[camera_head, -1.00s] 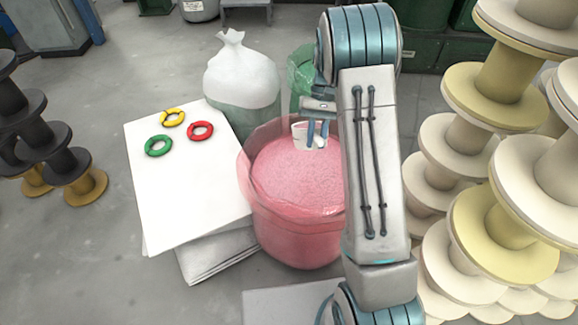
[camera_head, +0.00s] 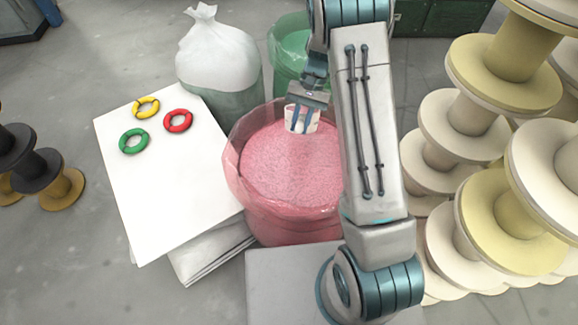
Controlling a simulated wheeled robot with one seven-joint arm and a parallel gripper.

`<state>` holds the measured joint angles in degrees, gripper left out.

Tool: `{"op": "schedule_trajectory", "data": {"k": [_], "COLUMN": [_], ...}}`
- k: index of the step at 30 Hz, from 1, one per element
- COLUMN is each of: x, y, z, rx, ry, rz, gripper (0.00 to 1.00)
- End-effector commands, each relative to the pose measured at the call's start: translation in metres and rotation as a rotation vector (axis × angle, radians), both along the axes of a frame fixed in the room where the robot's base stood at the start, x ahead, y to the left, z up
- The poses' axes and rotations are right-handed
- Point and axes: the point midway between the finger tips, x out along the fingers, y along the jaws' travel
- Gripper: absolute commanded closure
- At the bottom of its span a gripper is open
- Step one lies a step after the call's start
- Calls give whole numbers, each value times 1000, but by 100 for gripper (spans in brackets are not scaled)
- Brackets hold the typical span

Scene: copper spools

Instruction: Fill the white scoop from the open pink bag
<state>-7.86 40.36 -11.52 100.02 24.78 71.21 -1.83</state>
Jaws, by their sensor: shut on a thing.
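The open pink bag (camera_head: 285,215) stands upright in the middle, its mouth wide and full of pink granules (camera_head: 285,165). The white scoop (camera_head: 293,125) is at the far side of the bag's mouth, over or at the granules; I cannot tell if it touches them. My gripper (camera_head: 302,122) points down from above and is shut on the scoop. Its fingers cover part of the scoop. The inside of the scoop is too small to read, so I cannot tell whether it holds granules.
A tied white bag (camera_head: 218,60) and an open green bag (camera_head: 290,45) stand behind. A white board (camera_head: 165,200) with green, yellow and red rings lies at left. Spools (camera_head: 470,150) crowd the right side; dark spools (camera_head: 38,165) stand far left.

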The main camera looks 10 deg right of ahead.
Motion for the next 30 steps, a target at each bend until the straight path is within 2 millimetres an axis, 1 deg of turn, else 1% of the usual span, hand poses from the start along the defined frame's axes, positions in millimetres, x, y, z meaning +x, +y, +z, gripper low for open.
{"op": "schedule_trajectory", "data": {"k": [1, 3, 6, 9, 12, 16, 19, 30], "x": [-12, -23, -38, -50, -59, -64, -65, -67], "y": [15, 29, 39, 44, 46, 47, 48, 50], "z": [-26, -52, -81, -100, -111, -117, -114, -80], "rx": [-1, -3, -4, -4, -4, -4, -3, -10], "ry": [10, 9, 8, 4, 2, -1, -3, -17], "rz": [-80, -211, -370, -485, -555, -596, -604, -602], "gripper": [100, 100, 100, 100, 100, 100, 100, 100]}}
